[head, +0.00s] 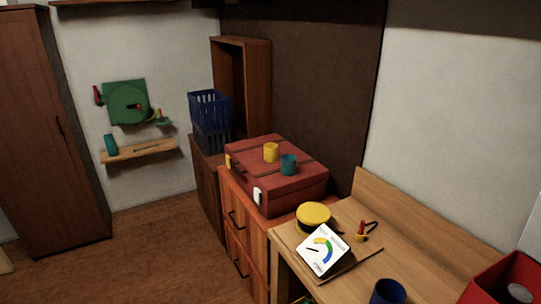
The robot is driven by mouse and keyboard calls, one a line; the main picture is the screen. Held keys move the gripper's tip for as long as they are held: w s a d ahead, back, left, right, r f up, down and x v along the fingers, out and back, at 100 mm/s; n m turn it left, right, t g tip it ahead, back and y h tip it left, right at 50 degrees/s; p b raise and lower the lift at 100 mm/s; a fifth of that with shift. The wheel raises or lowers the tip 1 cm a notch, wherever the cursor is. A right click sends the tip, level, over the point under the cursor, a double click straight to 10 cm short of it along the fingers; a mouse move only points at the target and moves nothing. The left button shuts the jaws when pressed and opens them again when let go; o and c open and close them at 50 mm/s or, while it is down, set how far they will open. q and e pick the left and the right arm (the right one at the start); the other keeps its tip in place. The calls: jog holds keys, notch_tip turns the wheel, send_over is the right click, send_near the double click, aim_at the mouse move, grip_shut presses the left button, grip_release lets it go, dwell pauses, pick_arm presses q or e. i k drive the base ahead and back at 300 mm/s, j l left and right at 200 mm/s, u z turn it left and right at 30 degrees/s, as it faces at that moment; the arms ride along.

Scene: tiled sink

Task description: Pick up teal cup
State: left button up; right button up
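A teal cup (289,165) stands upright on top of a red chest (290,196), near the chest's front right part. A yellow cup (271,152) stands just behind and left of it, also on the lid. Another teal cylindrical object (110,145) is on a small wall shelf (140,151) at the far left; it is too small to tell exactly what it is. Neither of my grippers is in view.
The chest sits on a wooden drawer cabinet (245,235). A wooden desk (345,270) to the right holds a yellow round container (313,215), a white gauge card (323,251) and a dark blue cup (388,292). Blue baskets (210,110) stand behind. The floor (140,250) at left is clear.

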aim_at(289, 165)
jog(key=i+z, duration=0.1)
jog(key=z, duration=0.3)
jog(key=j+z, duration=0.15)
jog(key=z, duration=0.3)
jog(key=i+j+z, duration=0.15)
jog(key=z, duration=0.25)
jog(key=j+z, duration=0.15)
jog(key=z, duration=0.25)
jog(key=j+z, duration=0.15)
jog(key=z, duration=0.3)
jog(key=j+z, duration=0.2)
jog(key=j, duration=0.4)
jog(key=j+z, duration=0.2)
jog(key=j, duration=0.35)
jog(key=k+j+z, duration=0.2)
jog(key=j, duration=0.4)
jog(key=j+z, duration=0.2)
jog(key=j, duration=0.35)
jog(key=k+j, duration=0.15)
jog(key=j, duration=0.3)
jog(key=k+j, duration=0.1)
jog(key=j, duration=0.3)
